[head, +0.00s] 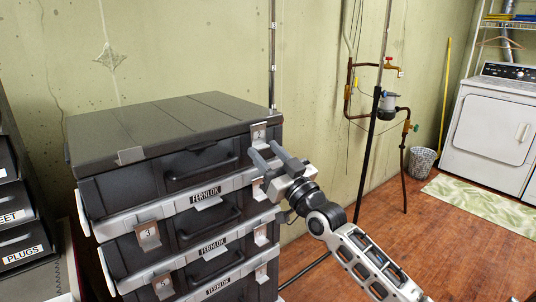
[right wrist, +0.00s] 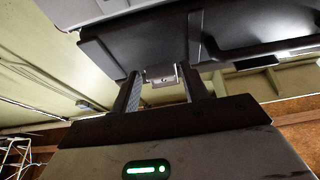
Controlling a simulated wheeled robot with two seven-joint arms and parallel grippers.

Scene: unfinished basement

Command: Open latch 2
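Latch 2 (head: 259,134) is a small light metal plate at the right end of the front of the top black case (head: 150,128). It lies flat against the case. My right gripper (head: 266,153) is just below and in front of it, its two dark fingers apart and pointing at the case. In the right wrist view, a pale metal latch plate (right wrist: 162,74) shows between the open fingers (right wrist: 163,88), near their tips. I cannot tell whether the fingers touch it. My left gripper is not in view.
More FERNLOK cases are stacked below, with latch 3 (head: 148,236) on the second one. Labelled drawers (head: 20,215) stand at the left. Behind are pipes (head: 350,90) and a black post (head: 370,150). The wood floor (head: 440,240) at the right is mostly clear.

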